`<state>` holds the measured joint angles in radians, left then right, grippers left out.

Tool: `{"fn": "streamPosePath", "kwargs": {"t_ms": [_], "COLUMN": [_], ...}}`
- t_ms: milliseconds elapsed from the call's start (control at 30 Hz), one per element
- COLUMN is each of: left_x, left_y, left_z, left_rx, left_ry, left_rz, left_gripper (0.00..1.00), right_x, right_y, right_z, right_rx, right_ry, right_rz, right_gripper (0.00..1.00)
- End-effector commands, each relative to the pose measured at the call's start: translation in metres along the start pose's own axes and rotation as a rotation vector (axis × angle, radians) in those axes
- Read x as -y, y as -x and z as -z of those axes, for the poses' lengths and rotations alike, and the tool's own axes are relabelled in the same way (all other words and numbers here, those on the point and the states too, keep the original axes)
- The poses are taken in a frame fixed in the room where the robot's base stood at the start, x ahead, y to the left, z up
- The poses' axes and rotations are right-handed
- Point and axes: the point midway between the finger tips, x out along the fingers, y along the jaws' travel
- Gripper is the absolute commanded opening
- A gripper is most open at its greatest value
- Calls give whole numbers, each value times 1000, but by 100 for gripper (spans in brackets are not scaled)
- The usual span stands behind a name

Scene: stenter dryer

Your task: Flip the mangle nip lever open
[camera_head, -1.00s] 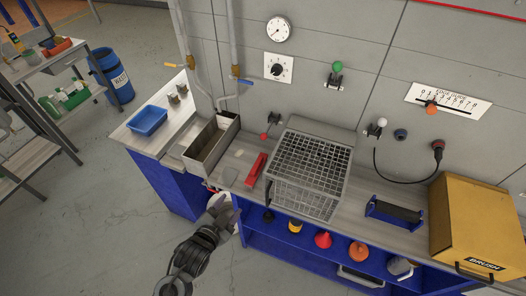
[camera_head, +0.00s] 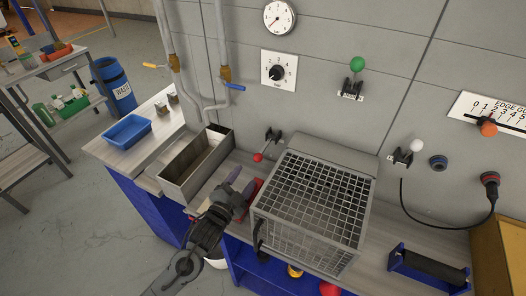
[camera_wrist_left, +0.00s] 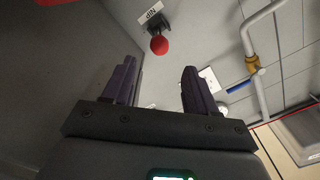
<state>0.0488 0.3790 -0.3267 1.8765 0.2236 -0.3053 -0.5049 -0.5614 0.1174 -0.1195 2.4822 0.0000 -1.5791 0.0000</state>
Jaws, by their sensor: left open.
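The nip lever (camera_head: 258,157) has a red ball knob and a dark bracket on the grey wall, behind the bench and left of the wire cage. Its knob hangs low, towards the bench. In the left wrist view the red knob (camera_wrist_left: 159,45) and a "NIP" label (camera_wrist_left: 152,14) show just beyond the fingertips. My left gripper (camera_head: 241,182) is open and empty above the bench, in front of the lever and apart from it. Its two fingers (camera_wrist_left: 159,72) stand either side of the knob's line of sight. My right gripper is out of view.
The wire cage (camera_head: 315,200) stands close right of my left gripper, with a red object (camera_head: 256,185) partly hidden beside it. An open metal trough (camera_head: 195,165) and a blue tray (camera_head: 127,130) are at left. Green-knob (camera_head: 357,65) and white-knob (camera_head: 416,146) levers are on the wall.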

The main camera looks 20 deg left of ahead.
Motion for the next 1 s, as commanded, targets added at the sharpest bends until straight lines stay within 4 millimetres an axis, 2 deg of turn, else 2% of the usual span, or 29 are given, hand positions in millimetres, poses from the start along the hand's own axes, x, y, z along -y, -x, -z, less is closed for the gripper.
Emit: {"fn": "streamPosePath", "kwargs": {"t_ms": [200, 600, 800, 1000], "left_x": [0, 0, 0, 0], "left_y": [-24, -86, -101, -105], "left_z": [1, 0, 0, 0], "left_rx": [-1, 0, 0, 0], "left_ry": [2, 2, 1, 1], "left_rz": [3, 1, 0, 0], "left_gripper": [58, 58, 58, 58], "right_x": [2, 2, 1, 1], "right_y": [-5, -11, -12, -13], "right_z": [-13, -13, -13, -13], "right_rx": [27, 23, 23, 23], "right_ry": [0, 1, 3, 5], "right_rz": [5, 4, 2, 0], "right_gripper": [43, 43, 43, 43]}}
